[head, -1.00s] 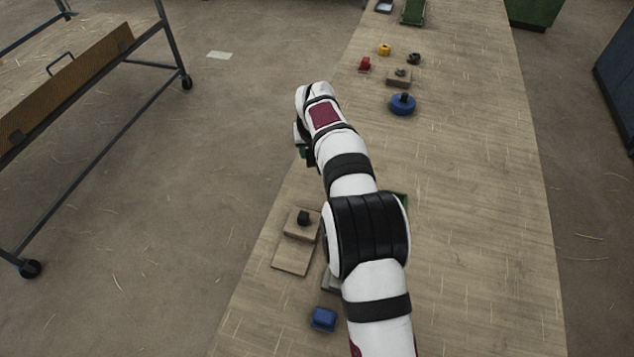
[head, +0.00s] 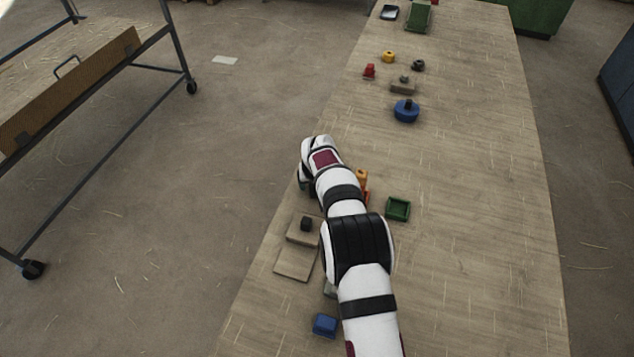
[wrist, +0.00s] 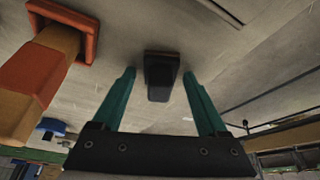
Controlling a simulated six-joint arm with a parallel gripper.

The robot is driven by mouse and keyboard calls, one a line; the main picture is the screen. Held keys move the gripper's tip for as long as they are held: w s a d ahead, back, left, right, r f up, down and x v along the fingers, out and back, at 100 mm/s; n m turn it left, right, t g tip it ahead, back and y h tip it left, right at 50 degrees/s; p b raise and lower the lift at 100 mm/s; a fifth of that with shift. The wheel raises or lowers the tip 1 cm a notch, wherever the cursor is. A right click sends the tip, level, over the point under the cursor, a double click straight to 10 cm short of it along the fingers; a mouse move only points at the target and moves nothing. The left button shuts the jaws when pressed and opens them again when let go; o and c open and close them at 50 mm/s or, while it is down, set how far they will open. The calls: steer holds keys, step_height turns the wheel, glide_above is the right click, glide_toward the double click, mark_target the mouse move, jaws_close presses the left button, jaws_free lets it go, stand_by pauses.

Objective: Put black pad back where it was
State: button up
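In the wrist view a black block-like piece (wrist: 161,75), which looks like the black pad, stands between and beyond my open fingers. My gripper (wrist: 164,82) has two teal fingers spread wide, with a visible gap to the piece on each side. In the head view my arm's end hides the fingers and this piece. Another small black piece (head: 306,223) sits on a beige block (head: 299,237), just nearer than my arm's end; I cannot tell whether it is also a pad.
An orange and red piece (wrist: 42,75) stands close beside my gripper; it also shows in the head view (head: 362,177). A green tray (head: 397,209) lies to its right. A blue piece (head: 324,325) is near. A blue round piece (head: 406,112) is farther off. The table's right side is clear.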

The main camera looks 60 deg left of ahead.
steer(key=v, duration=1.2)
steer(key=w+d+r+m+h, duration=0.1)
steer(key=w+d+r+m, duration=0.2)
steer(key=d, duration=0.5)
steer(key=w+d+r+m, duration=0.2)
steer(key=w+d+r, duration=0.25)
steer(key=d, duration=0.45)
steer(key=w+d+r+m+h, duration=0.1)
steer(key=w+d+r+m, duration=0.2)
steer(key=d, duration=0.5)
steer(key=s+d+r+m+g, duration=0.1)
steer(key=s+d+m, duration=0.2)
steer(key=d, duration=0.7)
steer(key=s+d+r+m, duration=0.1)
steer(key=s+d+m, duration=0.2)
steer(key=d, duration=0.7)
steer(key=s+d+f+m+g, duration=0.1)
steer(key=s+d+m, duration=0.4)
steer(key=s, duration=0.6)
steer(key=shift+d+f, duration=0.55)
steer(key=shift+d, duration=0.4)
